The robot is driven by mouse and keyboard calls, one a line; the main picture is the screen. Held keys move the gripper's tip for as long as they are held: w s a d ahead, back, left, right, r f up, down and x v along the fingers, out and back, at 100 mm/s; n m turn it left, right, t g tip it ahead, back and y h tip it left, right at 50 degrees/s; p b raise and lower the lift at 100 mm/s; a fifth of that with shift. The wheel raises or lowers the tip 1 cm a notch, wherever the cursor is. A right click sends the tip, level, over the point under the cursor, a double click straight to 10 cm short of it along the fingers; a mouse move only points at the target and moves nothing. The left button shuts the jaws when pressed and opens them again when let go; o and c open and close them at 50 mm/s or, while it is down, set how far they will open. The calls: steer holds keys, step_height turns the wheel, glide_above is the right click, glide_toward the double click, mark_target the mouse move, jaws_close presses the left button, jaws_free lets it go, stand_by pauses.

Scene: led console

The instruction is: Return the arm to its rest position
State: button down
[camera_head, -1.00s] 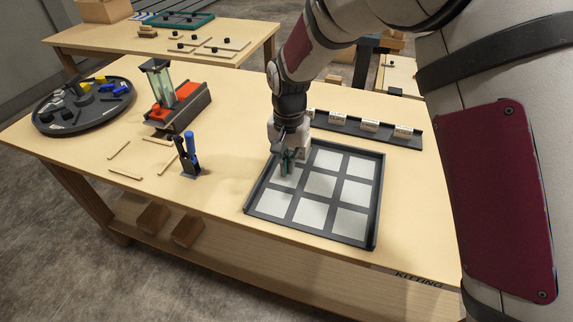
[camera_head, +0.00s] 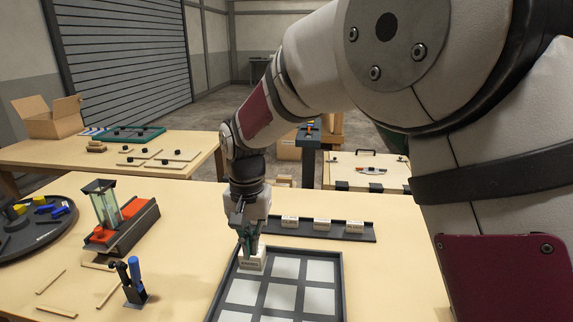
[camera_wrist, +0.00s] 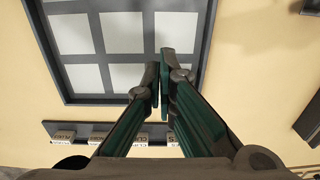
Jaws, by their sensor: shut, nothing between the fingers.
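My gripper (camera_head: 246,252) is shut and empty, pointing down above the back left part of the dark tray (camera_head: 341,285). In the wrist view its fingertips (camera_wrist: 158,82) meet, with pale tray cells behind them. A pale labelled block (camera_head: 253,263) shows right below the fingers in the head view, at the tray's back left. I cannot tell whether the fingers touch it. The tray (camera_wrist: 92,99) also shows in the wrist view, and its cells in plain sight there are empty.
A dark rack (camera_head: 372,238) with labelled blocks stands behind the tray. Left are a red and grey fixture (camera_head: 130,228), a holder with a blue-handled tool (camera_head: 136,280), wooden sticks (camera_head: 50,281) and a round dark tray (camera_head: 40,240). Another table (camera_head: 180,140) stands behind.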

steer(key=s+d+r+t+p, duration=0.1)
steer(key=s+d+r, duration=0.4)
steer(key=d+r, duration=0.3)
steer(key=s+d+r+t, duration=0.1)
steer(key=s+d+r, duration=0.4)
steer(key=d, duration=0.5)
steer(key=s+d+t, duration=0.1)
steer(key=s+d, duration=0.4)
steer(key=s, duration=0.3)
steer(key=s+d+r+n+t+p, duration=0.1)
steer(key=s+d, duration=0.5)
steer(key=s, duration=0.2)
steer(key=shift+s+d, duration=0.2)
